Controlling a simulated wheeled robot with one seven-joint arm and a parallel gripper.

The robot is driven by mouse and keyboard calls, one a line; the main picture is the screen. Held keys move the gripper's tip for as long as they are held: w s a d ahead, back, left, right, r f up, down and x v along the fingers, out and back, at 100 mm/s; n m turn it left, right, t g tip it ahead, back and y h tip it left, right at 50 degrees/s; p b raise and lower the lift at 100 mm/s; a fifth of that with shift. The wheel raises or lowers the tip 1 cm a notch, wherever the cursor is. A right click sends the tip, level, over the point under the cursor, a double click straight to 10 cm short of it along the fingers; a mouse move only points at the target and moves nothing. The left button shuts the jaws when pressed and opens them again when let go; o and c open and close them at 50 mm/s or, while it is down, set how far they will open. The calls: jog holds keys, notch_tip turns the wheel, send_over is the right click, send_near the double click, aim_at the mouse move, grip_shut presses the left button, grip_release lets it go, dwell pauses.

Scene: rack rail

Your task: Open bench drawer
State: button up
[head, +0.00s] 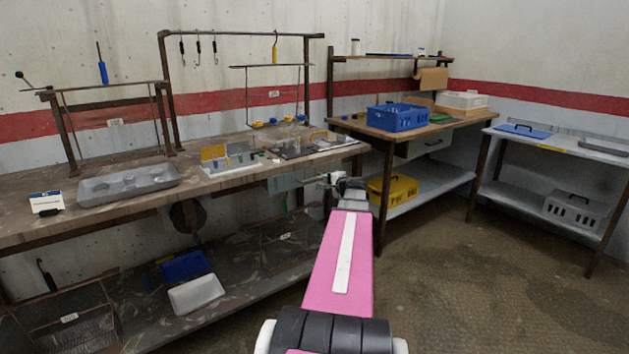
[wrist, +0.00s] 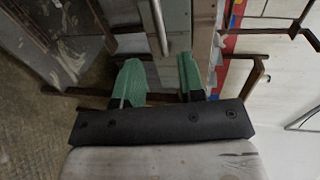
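The bench drawer (head: 285,182) shows as a grey-green front under the right part of the left workbench, partly hidden by my arm. In the wrist view its front (wrist: 122,17) is at the top, with a metal bar handle (wrist: 158,28). My gripper (head: 335,180) is beside this end of the bench. In the wrist view my gripper (wrist: 160,78) has two green fingers spread apart, with nothing between their pads. The handle lies just ahead, lined up with the gap. I cannot tell whether the fingers touch it. The drawer looks shut.
The workbench top (head: 130,205) carries a grey tray (head: 128,184) and small parts boxes. The floor (head: 470,270) on the right is clear.

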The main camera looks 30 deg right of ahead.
aim_at(313, 179)
jog(key=x, duration=0.9)
jog(key=shift+w+a+f, duration=0.1)
jog(key=shift+w+a, duration=0.05)
jog(key=shift+w, duration=0.2)
grip_shut()
